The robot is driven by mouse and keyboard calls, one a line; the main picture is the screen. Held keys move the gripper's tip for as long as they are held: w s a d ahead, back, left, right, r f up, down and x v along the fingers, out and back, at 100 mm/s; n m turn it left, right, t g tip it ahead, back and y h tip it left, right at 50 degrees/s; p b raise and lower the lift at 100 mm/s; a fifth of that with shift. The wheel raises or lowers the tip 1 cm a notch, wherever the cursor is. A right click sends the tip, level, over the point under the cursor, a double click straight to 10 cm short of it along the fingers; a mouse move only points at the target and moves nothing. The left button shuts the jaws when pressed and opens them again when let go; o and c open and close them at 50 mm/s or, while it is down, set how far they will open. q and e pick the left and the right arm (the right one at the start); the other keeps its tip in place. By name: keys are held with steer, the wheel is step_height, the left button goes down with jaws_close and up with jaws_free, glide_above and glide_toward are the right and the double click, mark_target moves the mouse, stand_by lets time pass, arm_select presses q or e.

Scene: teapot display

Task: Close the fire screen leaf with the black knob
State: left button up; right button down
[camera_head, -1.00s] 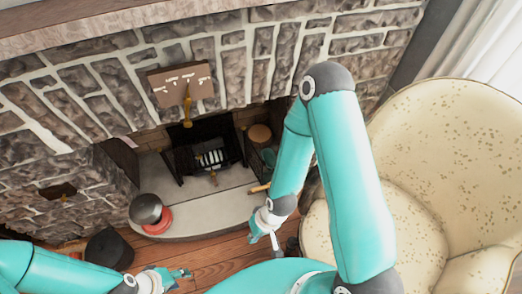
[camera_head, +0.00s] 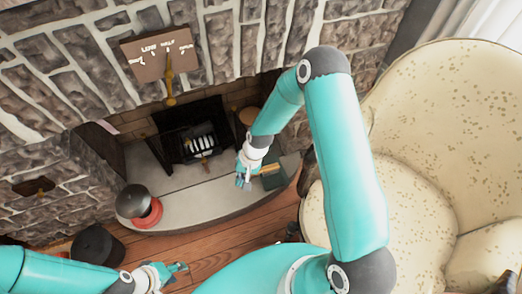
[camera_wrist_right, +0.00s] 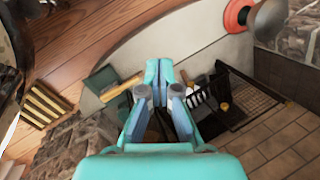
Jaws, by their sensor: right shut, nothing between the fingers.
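The dark fire screen (camera_head: 166,152) stands on the hearth around the white-barred grate (camera_head: 200,146); a black mesh panel of it shows in the wrist view (camera_wrist_right: 250,95). I cannot make out the black knob. My right gripper (camera_head: 243,181) is over the pale hearth, to the right of and in front of the grate. Its fingers are shut and empty in the wrist view (camera_wrist_right: 159,70), apart from the screen. My left gripper (camera_head: 182,267) is low at the left over the wood floor; its opening is too small to judge.
A green item with a wooden handle (camera_head: 271,178) lies on the hearth beside my right gripper. A grey and red round object (camera_head: 141,206) stands at the hearth's left, with a black bucket (camera_head: 96,244) farther left. A cream armchair (camera_head: 430,150) fills the right side.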

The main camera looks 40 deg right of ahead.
steer(key=w+d+f+m+b, duration=0.4)
steer(key=w+d+f+b, duration=0.15)
steer(key=w+d, duration=0.35)
steer(key=w+d+r+m+h+b, duration=0.1)
steer(key=w+d+r+m+b, duration=0.15)
steer(key=d+m+b, duration=0.35)
steer(key=w+d+r+m+b, duration=0.1)
steer(key=d+r+m+b, duration=0.15)
steer(key=d+b, duration=0.45)
arm_select(q)
step_height(320, 180, down, 23)
steer(key=b, duration=0.1)
steer(key=shift+b, duration=0.35)
arm_select(e)
steer(key=a+f+n, duration=0.1)
steer(key=a+f, duration=0.3)
steer(key=f, duration=0.5)
steer(key=shift+w+a, duration=0.3)
steer(key=shift+w, duration=0.1)
